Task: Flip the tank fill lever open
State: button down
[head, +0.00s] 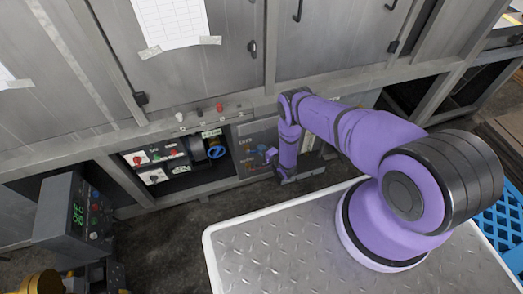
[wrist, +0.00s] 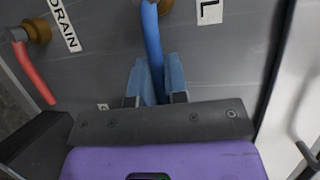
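The blue lever (wrist: 152,40) hangs down from a brass fitting at the top of the wrist view. The label beside it is cut off and shows only an "L". My gripper (wrist: 156,72) has one finger on each side of the blue lever, very close to it. I cannot tell whether the fingers press on it. The lever's lower end is hidden between the fingers and behind the hand. In the head view my gripper (head: 272,158) is low at the grey panel, right of the open bay, and the lever is too small to make out clearly.
A red lever (wrist: 33,70) on a brass fitting, beside a DRAIN label (wrist: 66,24), is to the left in the wrist view. The open bay holds a blue handwheel (head: 216,152) and red knobs. A metal tread-plate top (head: 285,245) lies in front of the cabinet.

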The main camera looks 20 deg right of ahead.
jog(key=shift+r, duration=0.15)
jog(key=r+n+h, duration=0.1)
jog(key=r+n+g, duration=0.1)
jog(key=n, duration=0.1)
jog(key=shift+a+r+h, duration=0.2)
jog(key=shift+a+h, duration=0.1)
jog(key=shift+h, duration=0.1)
jog(key=shift+a+r+n+g+h, duration=0.35)
jog(key=shift+r+n+h, duration=0.35)
jog(key=shift+n, duration=0.4)
jog(key=shift+a+r+n+h, duration=0.55)
jog(key=shift+a+n+h, duration=0.15)
jog(key=shift+n, duration=0.2)
jog(key=shift+a+r+n+h, duration=0.55)
jog(key=shift+a+n+h, duration=0.35)
jog(key=shift+n, duration=0.3)
jog(key=shift+a+r+n+h, duration=0.2)
jog(key=shift+a+n+h, duration=1)
jog(key=shift+n, duration=0.2)
jog(key=c, duration=1.2)
grip_release()
jog(key=shift+o, duration=0.2)
